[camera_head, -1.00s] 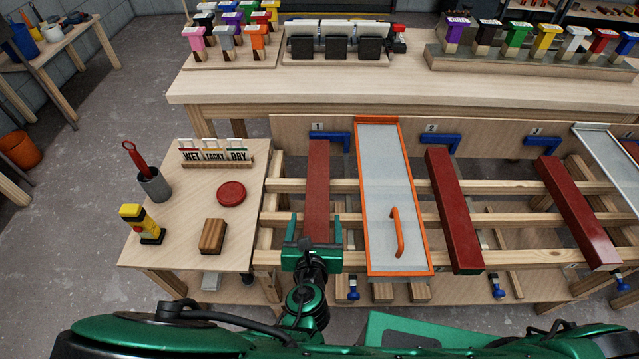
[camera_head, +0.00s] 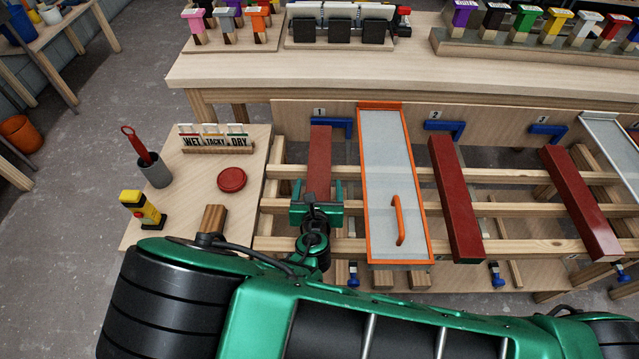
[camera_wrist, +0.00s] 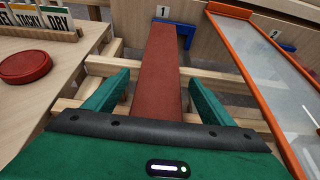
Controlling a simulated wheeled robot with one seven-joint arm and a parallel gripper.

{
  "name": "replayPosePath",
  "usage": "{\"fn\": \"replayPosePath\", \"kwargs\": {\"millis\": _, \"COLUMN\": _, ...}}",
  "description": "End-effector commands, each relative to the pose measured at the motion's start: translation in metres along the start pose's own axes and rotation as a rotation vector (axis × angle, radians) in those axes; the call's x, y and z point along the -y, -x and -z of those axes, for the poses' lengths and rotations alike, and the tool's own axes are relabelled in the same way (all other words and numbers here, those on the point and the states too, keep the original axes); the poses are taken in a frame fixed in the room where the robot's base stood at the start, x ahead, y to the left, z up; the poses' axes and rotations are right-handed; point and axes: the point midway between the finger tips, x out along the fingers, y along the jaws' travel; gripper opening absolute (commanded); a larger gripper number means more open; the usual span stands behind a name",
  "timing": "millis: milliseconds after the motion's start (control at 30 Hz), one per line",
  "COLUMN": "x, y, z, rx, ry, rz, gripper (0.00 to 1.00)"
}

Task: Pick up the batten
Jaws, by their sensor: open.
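A red batten (camera_head: 319,160) lies lengthwise across the wooden rails at the place marked 1. It also shows in the wrist view (camera_wrist: 161,75), running away from me between my fingers. My green gripper (camera_head: 316,203) is over the near part of this batten. In the wrist view its two fingers (camera_wrist: 157,95) stand apart, one on each side, with a gap to the batten. The batten's near end is hidden by my gripper. Two more red battens lie to the right, at place 2 (camera_head: 456,200) and place 3 (camera_head: 578,200).
An orange-framed panel with a handle (camera_head: 389,180) stands close to the right of the first batten. A blue stop (camera_head: 338,124) is at its far end.

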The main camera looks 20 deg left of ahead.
Motion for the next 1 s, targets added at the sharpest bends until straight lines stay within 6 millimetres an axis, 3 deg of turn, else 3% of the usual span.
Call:
{"fn": "replayPosePath", "kwargs": {"millis": 100, "x": 0.0, "y": -0.009, "z": 0.001, "rx": -0.001, "ry": 0.0, "rz": -0.001, "gripper": 0.77}}
{"fn": "replayPosePath", "kwargs": {"millis": 300, "x": 0.0, "y": -0.01, "z": 0.0, "rx": -0.001, "ry": 0.0, "rz": -0.001, "gripper": 0.77}}
{"fn": "replayPosePath", "kwargs": {"millis": 600, "x": 0.0, "y": -0.01, "z": -0.001, "rx": 0.002, "ry": 0.0, "rz": 0.0, "gripper": 0.08}}
{"fn": "replayPosePath", "kwargs": {"millis": 1000, "x": 0.001, "y": -0.007, "z": -0.01, "rx": 0.002, "ry": -0.003, "rz": 0.0, "gripper": 0.09}}
